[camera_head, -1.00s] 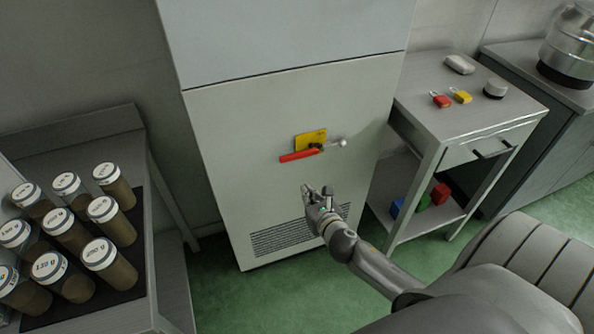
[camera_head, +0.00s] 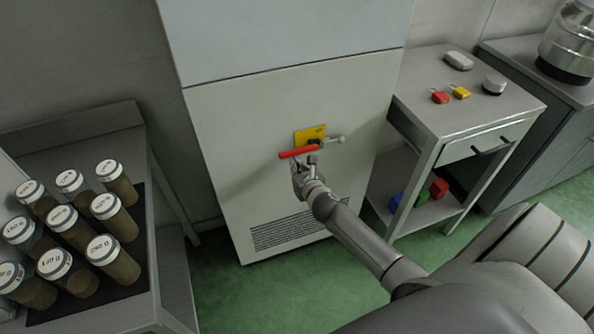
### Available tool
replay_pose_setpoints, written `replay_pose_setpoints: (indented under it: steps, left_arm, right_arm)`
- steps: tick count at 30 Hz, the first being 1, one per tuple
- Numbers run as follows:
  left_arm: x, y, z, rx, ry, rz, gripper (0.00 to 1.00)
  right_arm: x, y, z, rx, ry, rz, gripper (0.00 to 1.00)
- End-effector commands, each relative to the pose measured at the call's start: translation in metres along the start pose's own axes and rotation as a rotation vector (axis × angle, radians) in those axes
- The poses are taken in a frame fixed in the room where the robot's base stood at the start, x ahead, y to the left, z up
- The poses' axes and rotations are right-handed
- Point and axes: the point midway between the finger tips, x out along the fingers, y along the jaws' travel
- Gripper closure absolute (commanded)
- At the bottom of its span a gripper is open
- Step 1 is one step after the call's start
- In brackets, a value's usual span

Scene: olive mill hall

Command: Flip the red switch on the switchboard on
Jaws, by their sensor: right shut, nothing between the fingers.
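The switchboard (camera_head: 230,150) is a tall pale grey cabinet in the middle of the head view. On its front is a yellow plate (camera_head: 308,132) with the red switch (camera_head: 298,152), a bar handle lying nearly level and pointing left. A small grey lever with a round knob (camera_head: 341,139) sticks out to the right of the plate. My right gripper (camera_head: 302,164) is shut and empty, just below the red handle. Its fingertips are at or very near the handle's underside; I cannot tell whether they touch. My left gripper is not in view.
At right, a metal table (camera_head: 440,110) holds a red padlock (camera_head: 440,97), a yellow padlock (camera_head: 460,92) and two pale items. Coloured blocks lie on its lower shelf. Green floor shows between.

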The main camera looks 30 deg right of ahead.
Motion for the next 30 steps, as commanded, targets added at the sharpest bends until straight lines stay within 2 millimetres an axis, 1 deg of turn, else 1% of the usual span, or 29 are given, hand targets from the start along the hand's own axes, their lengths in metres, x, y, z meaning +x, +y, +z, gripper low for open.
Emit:
replay_pose_setpoints:
  steps: [1, 3, 16, 30]
  left_arm:
    - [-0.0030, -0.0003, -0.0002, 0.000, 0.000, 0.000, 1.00]
    - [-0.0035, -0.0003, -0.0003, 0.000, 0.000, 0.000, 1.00]
    - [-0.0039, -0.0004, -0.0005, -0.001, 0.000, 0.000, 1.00]
    - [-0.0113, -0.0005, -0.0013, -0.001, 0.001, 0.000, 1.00]
  right_arm:
    - [-0.0015, -0.0002, 0.0041, 0.000, -0.001, 0.000, 1.00]
    - [-0.0020, -0.0001, 0.0055, 0.000, -0.001, 0.000, 1.00]
    - [-0.0022, 0.0001, 0.0060, 0.004, 0.000, 0.002, 1.00]
    - [-0.0041, 0.0022, 0.0120, 0.079, -0.001, 0.029, 1.00]
